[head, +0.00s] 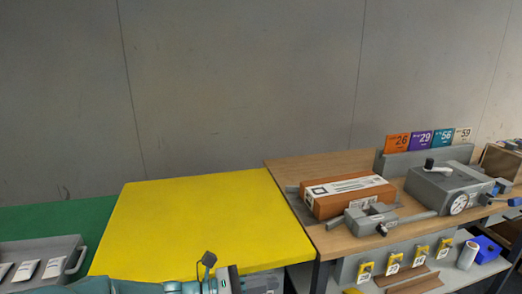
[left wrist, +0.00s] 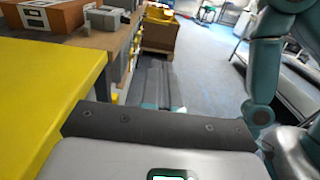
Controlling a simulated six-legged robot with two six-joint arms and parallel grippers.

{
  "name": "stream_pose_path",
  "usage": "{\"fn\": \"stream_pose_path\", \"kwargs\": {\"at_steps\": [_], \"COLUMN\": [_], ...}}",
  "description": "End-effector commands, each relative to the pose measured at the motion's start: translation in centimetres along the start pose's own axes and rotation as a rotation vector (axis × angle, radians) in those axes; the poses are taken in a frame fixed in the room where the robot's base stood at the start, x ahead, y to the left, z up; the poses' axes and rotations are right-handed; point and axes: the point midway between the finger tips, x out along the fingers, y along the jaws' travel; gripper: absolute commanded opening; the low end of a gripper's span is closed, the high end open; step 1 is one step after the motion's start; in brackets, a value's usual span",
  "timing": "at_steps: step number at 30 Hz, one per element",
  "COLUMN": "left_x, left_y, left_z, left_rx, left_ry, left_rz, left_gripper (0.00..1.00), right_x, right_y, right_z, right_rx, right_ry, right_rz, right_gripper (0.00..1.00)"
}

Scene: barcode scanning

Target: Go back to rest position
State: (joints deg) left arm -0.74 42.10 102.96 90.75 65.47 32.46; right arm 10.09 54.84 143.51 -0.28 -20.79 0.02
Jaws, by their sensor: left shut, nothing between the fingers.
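My left gripper (head: 228,279) is at the bottom middle of the head view, over the front edge of the yellow tabletop (head: 205,225). In the left wrist view its two fingers (left wrist: 162,90) lie side by side, shut and empty, pointing over the grey floor. The yellow tabletop is to their left in that view (left wrist: 40,85). My right gripper shows in neither view.
An orange-brown box (head: 348,195) with a white label lies on the wooden bench (head: 310,165) at right, beside a grey device (head: 440,185) with a dial. A grey tray (head: 60,250) with white packets stands at left. The middle of the yellow top is clear.

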Motion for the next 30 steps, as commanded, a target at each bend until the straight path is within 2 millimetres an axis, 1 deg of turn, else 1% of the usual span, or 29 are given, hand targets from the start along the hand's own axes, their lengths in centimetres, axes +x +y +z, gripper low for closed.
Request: {"fn": "stream_pose_path", "kwargs": {"at_steps": [2,3,8,11,14,17,20,21,23,24,26,27,30], "left_x": [0.0,-0.1,-0.7,-1.5,-2.7,-4.5,-7.3,-8.9,-11.9,-13.9,-16.4,-17.4,-18.6], "left_y": [0.1,-0.1,-2.1,-3.6,-5.5,-7.7,-10.7,-12.2,-14.8,-16.3,-18.0,-18.8,-20.2], "left_z": [0.0,-0.4,-4.7,-7.4,-10.2,-13.2,-16.3,-17.7,-19.5,-20.5,-21.4,-21.6,-21.6], "left_rx": [0.000,0.000,0.030,0.059,0.100,0.159,0.255,0.315,0.445,0.555,0.735,0.852,1.106], "left_ry": [0.000,0.017,0.190,0.296,0.412,0.539,0.689,0.758,0.864,0.922,0.971,0.983,0.964], "left_rz": [0.000,-0.004,-0.056,-0.097,-0.153,-0.227,-0.340,-0.406,-0.536,-0.630,-0.760,-0.830,-0.946], "left_gripper": [0.00,0.00,0.00,0.00,0.00,0.00,0.00,0.00,0.00,0.00,0.00,0.00,0.00], "right_x": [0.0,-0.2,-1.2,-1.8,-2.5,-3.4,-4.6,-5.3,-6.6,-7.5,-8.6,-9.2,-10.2], "right_y": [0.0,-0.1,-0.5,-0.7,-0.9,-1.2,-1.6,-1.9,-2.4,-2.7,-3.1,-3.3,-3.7], "right_z": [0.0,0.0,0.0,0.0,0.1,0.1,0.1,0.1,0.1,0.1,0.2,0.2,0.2], "right_rx": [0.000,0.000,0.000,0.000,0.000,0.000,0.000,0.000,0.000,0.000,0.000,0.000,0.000], "right_ry": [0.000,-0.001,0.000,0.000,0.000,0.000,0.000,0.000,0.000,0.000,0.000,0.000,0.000], "right_rz": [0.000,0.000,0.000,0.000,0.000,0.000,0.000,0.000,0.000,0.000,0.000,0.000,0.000], "right_gripper": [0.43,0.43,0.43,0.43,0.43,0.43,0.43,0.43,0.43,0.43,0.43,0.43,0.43]}}
